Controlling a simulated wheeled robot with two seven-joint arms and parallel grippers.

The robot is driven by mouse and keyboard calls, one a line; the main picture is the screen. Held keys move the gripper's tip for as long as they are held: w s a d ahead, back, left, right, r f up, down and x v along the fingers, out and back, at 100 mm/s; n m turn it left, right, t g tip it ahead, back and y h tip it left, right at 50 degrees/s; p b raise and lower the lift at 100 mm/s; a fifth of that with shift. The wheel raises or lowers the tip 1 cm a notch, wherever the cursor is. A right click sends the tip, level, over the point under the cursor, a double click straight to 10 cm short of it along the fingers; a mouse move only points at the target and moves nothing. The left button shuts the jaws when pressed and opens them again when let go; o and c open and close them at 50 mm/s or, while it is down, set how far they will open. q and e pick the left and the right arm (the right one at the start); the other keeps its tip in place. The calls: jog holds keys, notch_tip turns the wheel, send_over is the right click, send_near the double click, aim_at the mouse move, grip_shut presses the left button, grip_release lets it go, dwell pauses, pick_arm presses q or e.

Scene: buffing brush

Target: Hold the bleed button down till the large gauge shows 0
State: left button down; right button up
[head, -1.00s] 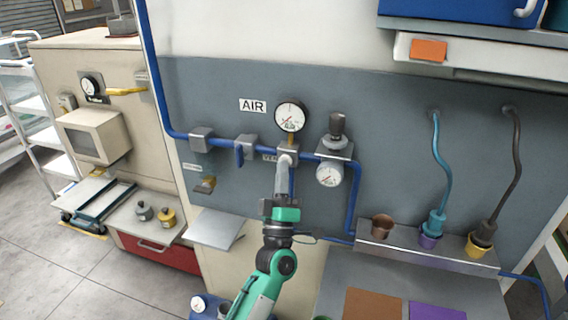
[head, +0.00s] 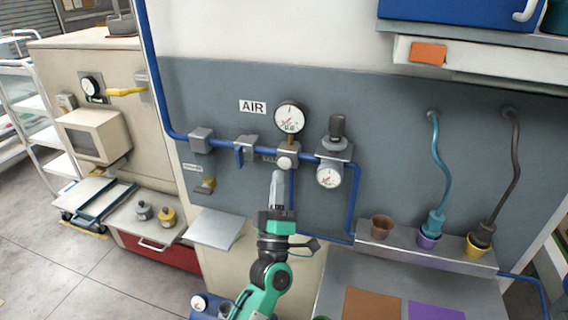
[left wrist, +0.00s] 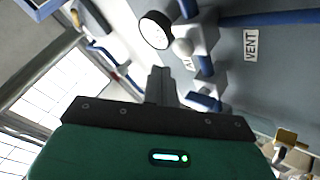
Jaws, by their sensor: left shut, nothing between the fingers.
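The large gauge (head: 289,117) has a round white dial and stands above the blue pipe, right of the AIR sign. Its needle is too small to read surely; it also shows in the left wrist view (left wrist: 154,30). The pale round bleed button (head: 284,163) is on a grey block just below it, and shows in the left wrist view (left wrist: 183,47). My left gripper (head: 278,174) is shut and empty, its fingertips just below the button and apparently apart from it; its fingers (left wrist: 160,72) also show in the left wrist view. My right gripper is not in view.
A smaller gauge (head: 329,175) with a dark knob (head: 337,127) above it is to the right. A blue valve handle (head: 239,157) and a brass fitting (head: 206,185) are to the left. A shelf with several cups (head: 382,225) juts out at the right.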

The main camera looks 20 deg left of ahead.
pick_arm(q)
jog(key=shift+s, duration=1.8)
